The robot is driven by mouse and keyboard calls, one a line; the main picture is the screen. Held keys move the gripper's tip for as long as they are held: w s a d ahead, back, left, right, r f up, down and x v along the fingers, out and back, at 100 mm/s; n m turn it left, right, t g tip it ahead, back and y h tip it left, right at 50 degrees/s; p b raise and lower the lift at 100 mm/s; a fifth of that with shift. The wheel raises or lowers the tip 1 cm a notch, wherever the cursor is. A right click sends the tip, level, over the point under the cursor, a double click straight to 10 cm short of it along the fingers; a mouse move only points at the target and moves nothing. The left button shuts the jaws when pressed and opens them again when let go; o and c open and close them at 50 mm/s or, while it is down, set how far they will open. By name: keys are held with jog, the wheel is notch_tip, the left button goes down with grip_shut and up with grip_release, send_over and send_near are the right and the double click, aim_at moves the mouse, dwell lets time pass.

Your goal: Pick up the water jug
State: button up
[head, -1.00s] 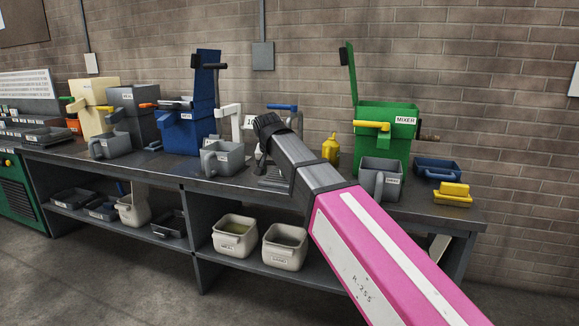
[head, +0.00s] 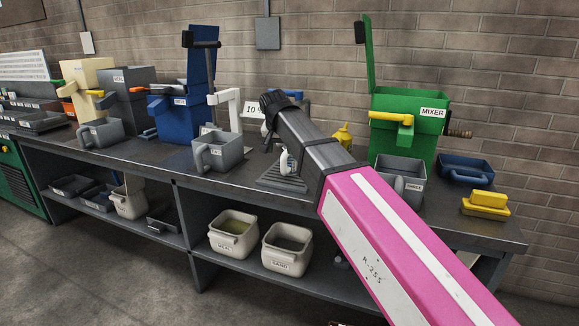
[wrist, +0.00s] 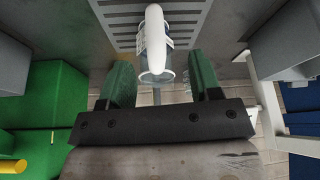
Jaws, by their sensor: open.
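The water jug is a clear vessel with a white handle and top (wrist: 154,38) in the wrist view. It stands at the slotted grey drain tray (wrist: 183,12). In the head view a small part of the jug (head: 285,161) shows just beneath my arm, above the drain tray (head: 278,182); the rest is hidden. My gripper (wrist: 159,70) is open, with its two green fingers apart. The jug appears in line with the gap between the fingers, nearer the top of the picture. Nothing is seen gripped. The fingers are mostly hidden behind my arm in the head view.
A grey scoop (head: 218,153) stands left of the tray and another (head: 399,178) to its right. The green mixer (head: 405,125), a yellow bottle (head: 343,135) and a white bracket (head: 228,105) stand behind. Bins (head: 287,247) sit on the shelf below.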

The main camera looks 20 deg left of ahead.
aim_at(284, 171)
jog(key=x, duration=0.8)
jog(key=shift+w+d+f, duration=0.1)
jog(key=shift+d+f, duration=0.05)
jog(key=shift+d, duration=0.15)
grip_shut()
